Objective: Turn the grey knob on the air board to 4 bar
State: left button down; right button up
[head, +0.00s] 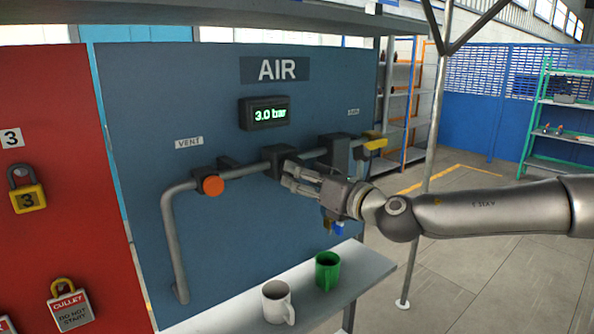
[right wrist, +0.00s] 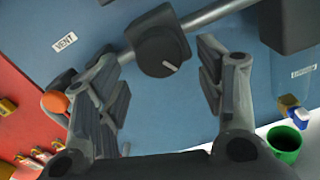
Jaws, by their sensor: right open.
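The air board (head: 230,75) is a blue panel marked AIR, with a display (head: 264,113) reading 3.0 bar. The dark grey knob (right wrist: 160,50) with a white pointer line sits on a regulator on the pipe. In the head view the regulator (head: 279,156) is partly behind my right gripper (head: 287,178). In the right wrist view my right gripper (right wrist: 162,88) is open and empty, its fingers to either side below the knob. I cannot tell whether a finger touches it. My left gripper is not in view.
On the same pipe are an orange knob (head: 212,185) under VENT and a yellow handle (head: 375,143) at right. Below, a white mug (head: 277,303) and a green mug (head: 327,271) stand on a ledge (head: 235,312). A red board (head: 50,110) with padlocks is at left.

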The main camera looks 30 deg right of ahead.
jog(key=shift+w+a, duration=0.15)
jog(key=shift+w, duration=1.5)
jog(key=c, duration=1)
jog(key=shift+a+r+m+b, duration=0.1)
jog(key=shift+a+m+b, duration=0.05)
jog(key=shift+m+b, duration=4.95)
jog(key=shift+c, duration=0.2)
jog(key=shift+m+p, duration=0.8)
jog(key=shift+m, duration=0.2)
